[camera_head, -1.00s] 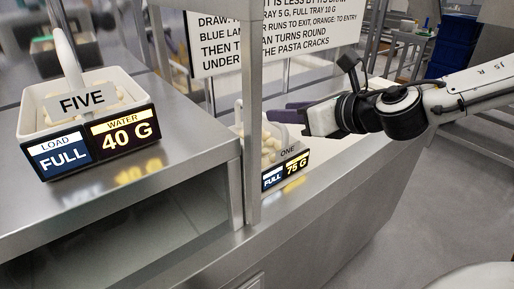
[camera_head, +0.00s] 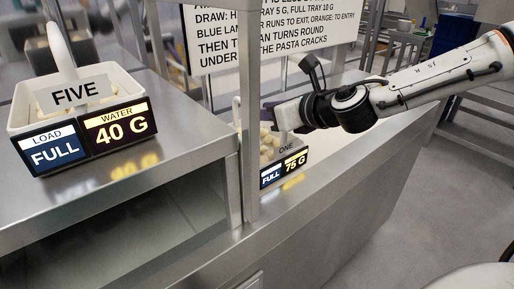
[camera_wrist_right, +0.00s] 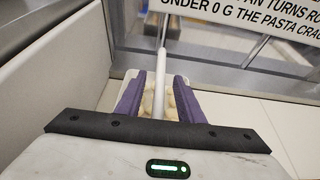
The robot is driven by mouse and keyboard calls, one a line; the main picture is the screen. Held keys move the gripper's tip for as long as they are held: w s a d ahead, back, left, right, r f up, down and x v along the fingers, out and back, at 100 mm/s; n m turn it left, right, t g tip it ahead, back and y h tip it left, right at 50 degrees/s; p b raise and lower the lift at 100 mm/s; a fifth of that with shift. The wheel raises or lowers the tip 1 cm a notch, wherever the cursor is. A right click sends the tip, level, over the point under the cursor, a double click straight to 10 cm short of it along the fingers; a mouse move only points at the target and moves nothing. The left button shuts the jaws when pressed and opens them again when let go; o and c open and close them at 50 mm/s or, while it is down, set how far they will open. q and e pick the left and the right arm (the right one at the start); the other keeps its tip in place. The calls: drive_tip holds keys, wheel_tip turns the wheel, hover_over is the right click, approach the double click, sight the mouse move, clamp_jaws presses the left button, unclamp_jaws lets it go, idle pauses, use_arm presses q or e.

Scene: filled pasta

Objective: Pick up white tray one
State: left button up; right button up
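White tray one (camera_head: 287,149), marked ONE, holds pale filled pasta and stands low behind a metal post. Its front display (camera_head: 284,168) reads FULL and 75 G. My right gripper (camera_head: 270,112) reaches in from the right, over the tray. In the right wrist view, the tray's upright white handle (camera_wrist_right: 160,85) stands between the two purple fingers of the right gripper (camera_wrist_right: 160,98). The fingers are spread, with gaps beside the handle. The post hides the tray's left part. My left gripper is in no view.
Tray five (camera_head: 20,118) stands on the raised steel counter (camera_head: 200,125) at left, its display reading FULL and 40 G. The vertical post (camera_head: 249,120) rises just left of tray one. A sign (camera_head: 290,35) hangs behind. Bare counter (camera_head: 350,150) lies right of tray one.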

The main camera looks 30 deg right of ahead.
clamp_jaws()
idle(1.4)
drive_tip(key=shift+r, duration=0.1)
